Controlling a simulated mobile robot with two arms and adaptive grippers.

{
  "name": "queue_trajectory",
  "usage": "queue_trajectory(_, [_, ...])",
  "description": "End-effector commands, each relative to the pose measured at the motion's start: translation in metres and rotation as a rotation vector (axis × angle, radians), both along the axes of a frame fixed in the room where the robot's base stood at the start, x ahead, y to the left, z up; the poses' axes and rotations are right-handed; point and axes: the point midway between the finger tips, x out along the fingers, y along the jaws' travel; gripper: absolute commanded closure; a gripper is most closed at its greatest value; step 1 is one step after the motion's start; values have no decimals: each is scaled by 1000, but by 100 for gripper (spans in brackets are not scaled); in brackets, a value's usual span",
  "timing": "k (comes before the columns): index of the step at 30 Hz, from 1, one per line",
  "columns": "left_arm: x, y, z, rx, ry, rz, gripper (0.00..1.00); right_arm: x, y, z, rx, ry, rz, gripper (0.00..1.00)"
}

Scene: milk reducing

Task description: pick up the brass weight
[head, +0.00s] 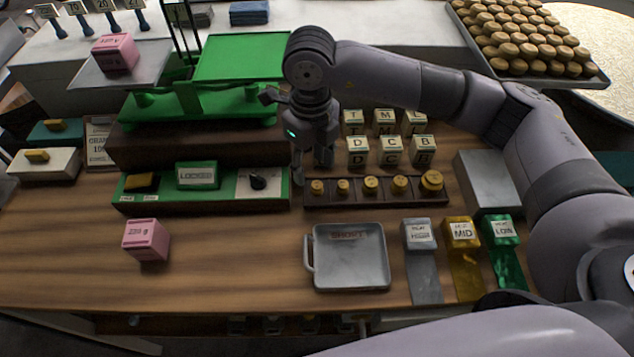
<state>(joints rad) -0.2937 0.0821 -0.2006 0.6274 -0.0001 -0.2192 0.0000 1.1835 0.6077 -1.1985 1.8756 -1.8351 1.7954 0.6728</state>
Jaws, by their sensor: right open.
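Several brass weights stand in a row in a dark wooden rack (375,200) near the middle of the table. The leftmost small weight (317,187) is beside my right gripper, and the largest weight (431,181) is at the right end. My right gripper (311,172) points down at the rack's left end, just behind and above the leftmost weight. It is open and holds nothing that I can see. Its fingers are partly edge-on, so I cannot tell the exact gap to the weight. My left gripper does not show.
Lettered blocks (390,150) stand behind the rack. A green control box (200,187) and green balance scale (200,105) are at left. A pink block (146,239), a grey tray (348,257) and labelled blocks (462,232) are in front. Bare wood lies between the pink block and tray.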

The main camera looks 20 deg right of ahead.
Motion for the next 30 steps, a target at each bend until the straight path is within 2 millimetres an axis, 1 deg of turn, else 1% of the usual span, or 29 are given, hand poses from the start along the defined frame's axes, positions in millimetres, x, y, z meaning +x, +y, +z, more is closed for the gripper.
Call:
queue_trajectory(2, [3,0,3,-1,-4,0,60,0,0,-3,0,1,-1,54])
queue_trajectory(5, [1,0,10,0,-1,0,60,-3,-4,-12,-2,4,-2,54])
queue_trajectory(9, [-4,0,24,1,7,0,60,-8,-10,-31,-3,5,-1,54])
queue_trajectory(12, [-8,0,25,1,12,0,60,-6,-9,-46,-1,3,-2,54])
queue_trajectory(15, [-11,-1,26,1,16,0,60,-6,-9,-54,0,1,0,54])
queue_trajectory(22, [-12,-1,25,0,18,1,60,-6,-8,-55,-1,0,0,55])
queue_trajectory(30, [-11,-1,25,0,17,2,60,-6,-8,-55,-1,0,0,73])
